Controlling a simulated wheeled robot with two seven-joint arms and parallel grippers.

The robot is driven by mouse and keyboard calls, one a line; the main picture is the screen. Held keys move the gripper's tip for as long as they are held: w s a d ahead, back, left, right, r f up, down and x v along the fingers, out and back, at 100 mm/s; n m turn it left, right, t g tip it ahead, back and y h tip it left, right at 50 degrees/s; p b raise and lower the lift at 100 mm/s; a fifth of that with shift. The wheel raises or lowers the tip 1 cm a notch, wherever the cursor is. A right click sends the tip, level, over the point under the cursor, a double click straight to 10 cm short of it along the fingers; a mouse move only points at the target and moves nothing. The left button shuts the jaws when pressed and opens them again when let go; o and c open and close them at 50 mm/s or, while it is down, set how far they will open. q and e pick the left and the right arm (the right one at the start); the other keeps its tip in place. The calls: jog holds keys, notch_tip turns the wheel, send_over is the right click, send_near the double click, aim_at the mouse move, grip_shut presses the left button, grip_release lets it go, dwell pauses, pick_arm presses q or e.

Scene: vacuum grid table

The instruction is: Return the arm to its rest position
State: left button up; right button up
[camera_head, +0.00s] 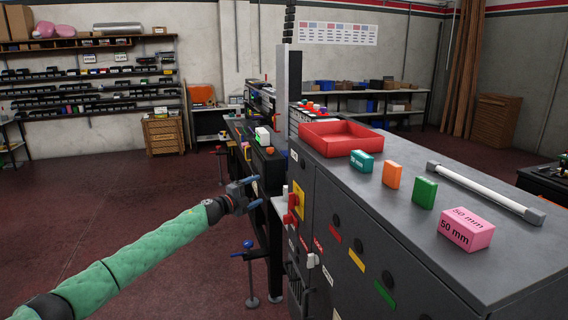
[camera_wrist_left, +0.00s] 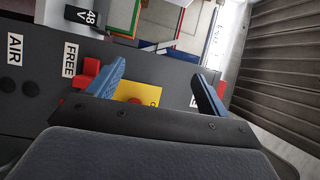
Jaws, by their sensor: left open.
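My left gripper (camera_head: 251,194) is at the end of the green-sleeved arm that comes in from the left in the head view. It is open and empty, in front of the grey cabinet's left side, near a red knob on a yellow plate (camera_head: 298,201). In the left wrist view the two blue fingers (camera_wrist_left: 160,84) are spread apart with nothing between them. Behind them the yellow plate (camera_wrist_left: 138,92) and a red part (camera_wrist_left: 88,72) show on the dark panel. I cannot tell the exact gap to the panel. My right gripper is not in view.
The grey cabinet (camera_head: 440,180) carries a red tray (camera_head: 341,153), a teal block (camera_head: 362,161), an orange block (camera_head: 392,174), a green block (camera_head: 425,193), a pink 50 mm block (camera_head: 466,229) and a white tube (camera_head: 484,191). Open floor (camera_head: 130,195) lies left.

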pick_arm(q)
jog(key=a+r+n+t+y, duration=0.3)
jog(key=r+n+t+y, duration=0.3)
jog(key=r+n+y, duration=0.5)
jog(key=s+a+f+n+g+y, duration=0.1)
jog(key=s+f+n+g, duration=0.5)
jog(key=s+f, duration=1.35)
jog(key=s+f+n+g+y, duration=0.1)
jog(key=s+f+n+g, duration=0.45)
jog(key=s+f, duration=1.35)
jog(key=s+f+g, duration=0.2)
jog(key=s+f, duration=0.6)
jog(key=s, duration=0.3)
jog(key=s+f+n+g, duration=0.1)
jog(key=s+f+g, duration=0.1)
jog(key=s+f, duration=0.6)
jog(key=s+f+n+g, duration=0.1)
jog(key=s+f+g, duration=0.1)
jog(key=s+f, duration=0.6)
jog(key=s, duration=0.7)
jog(key=shift+s+f+h, duration=0.3)
jog(key=shift+s+h, duration=0.05)
jog(key=shift+h, duration=0.05)
jog(key=shift+w+a, duration=0.1)
jog(key=shift+a, duration=0.05)
